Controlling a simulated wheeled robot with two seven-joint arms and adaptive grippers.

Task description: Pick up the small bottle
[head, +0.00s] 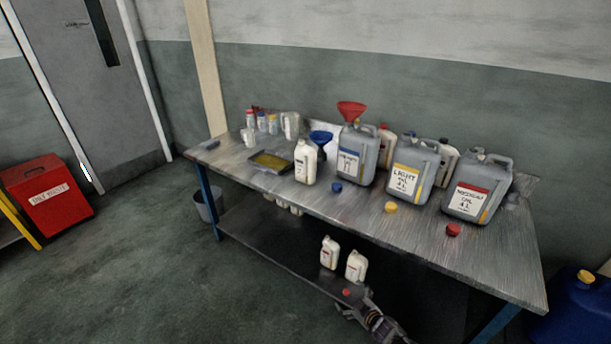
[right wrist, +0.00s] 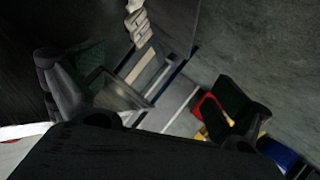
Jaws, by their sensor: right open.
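Several small white bottles are in the head view. One small bottle (head: 306,162) stands upright on the table top beside the blue funnel. Two more, the left lower bottle (head: 329,253) and the right lower bottle (head: 356,266), stand on the lower shelf. My right gripper (head: 357,301) is at the bottom of the head view, below and apart from the lower bottles. In the right wrist view, its fingers (right wrist: 155,95) are spread wide with nothing held between them. My left gripper is not in view.
The table (head: 375,205) carries large grey jugs (head: 408,170), a red funnel (head: 351,110), a blue funnel (head: 320,139), a shallow tray (head: 272,163) and loose caps. A red box (head: 50,195) stands at left. A blue container (head: 572,310) is at lower right.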

